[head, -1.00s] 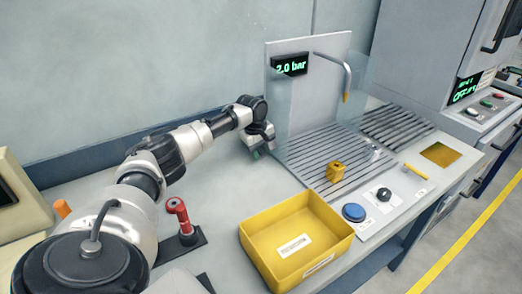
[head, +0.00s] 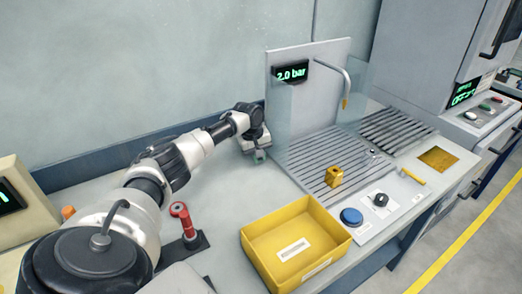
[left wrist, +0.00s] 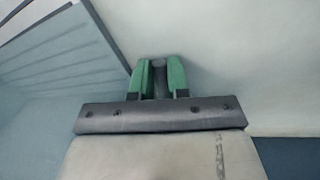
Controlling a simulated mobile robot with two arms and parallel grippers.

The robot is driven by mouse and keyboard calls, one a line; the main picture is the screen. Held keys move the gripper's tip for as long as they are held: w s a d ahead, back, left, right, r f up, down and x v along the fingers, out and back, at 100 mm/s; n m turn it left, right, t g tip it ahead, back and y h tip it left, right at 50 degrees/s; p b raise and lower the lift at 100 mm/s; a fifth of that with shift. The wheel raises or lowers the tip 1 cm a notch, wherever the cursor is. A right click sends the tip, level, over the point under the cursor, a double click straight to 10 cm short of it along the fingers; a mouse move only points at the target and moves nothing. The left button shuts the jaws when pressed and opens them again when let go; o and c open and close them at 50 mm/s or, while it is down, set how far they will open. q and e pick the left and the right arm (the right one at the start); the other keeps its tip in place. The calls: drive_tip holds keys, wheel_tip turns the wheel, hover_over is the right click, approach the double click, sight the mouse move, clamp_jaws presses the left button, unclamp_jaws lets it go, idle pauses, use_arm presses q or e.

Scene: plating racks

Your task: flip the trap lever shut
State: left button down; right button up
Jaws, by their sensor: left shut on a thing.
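My left gripper (head: 260,157) is low over the bench, just left of the clear side screen (head: 302,125) of the slatted station. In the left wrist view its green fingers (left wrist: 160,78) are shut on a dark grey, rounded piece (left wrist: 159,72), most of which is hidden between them. I cannot tell whether this piece is the trap lever. A small lever with a yellow handle (head: 413,176) sits on the station's right front, well away from my gripper. My right gripper is not in view.
A yellow bin (head: 262,262) stands in front of the station. A yellow block (head: 334,176) sits on the slatted deck (head: 315,160). A blue button (head: 351,217) and black knob (head: 381,199) are on the front panel. A red-topped tool (head: 183,218) stands near my left arm.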

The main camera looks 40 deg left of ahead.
use_arm(q)
drive_tip(key=shift+s+a+r+m+p, duration=0.1)
drive_tip(key=shift+s+a+m+p, duration=0.2)
drive_tip(key=shift+m, duration=0.6)
drive_tip(key=m, duration=0.2)
drive_tip(key=shift+s+a+m+g+h, duration=0.3)
drive_tip(key=shift+a+h, duration=0.05)
drive_tip(key=shift+h, duration=0.05)
drive_tip(key=m, duration=0.1)
drive_tip(key=a+m+b, duration=0.1)
drive_tip(key=m, duration=0.1)
drive_tip(key=shift+s+a+m+g, duration=0.2)
drive_tip(key=shift+s+m+g, duration=0.1)
drive_tip(key=shift+a+m, duration=0.25)
drive_tip(key=shift+m, duration=0.35)
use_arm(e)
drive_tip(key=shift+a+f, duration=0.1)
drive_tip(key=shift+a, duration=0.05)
use_arm(q)
drive_tip(key=c, duration=1.1)
unclamp_jaws()
drive_tip(key=shift+s, duration=0.1)
wheel_tip(320, 180, up, 10)
drive_tip(key=a+b, duration=0.1)
drive_tip(key=a, duration=0.1)
drive_tip(key=shift+s+r, duration=0.2)
drive_tip(key=shift+r, duration=0.05)
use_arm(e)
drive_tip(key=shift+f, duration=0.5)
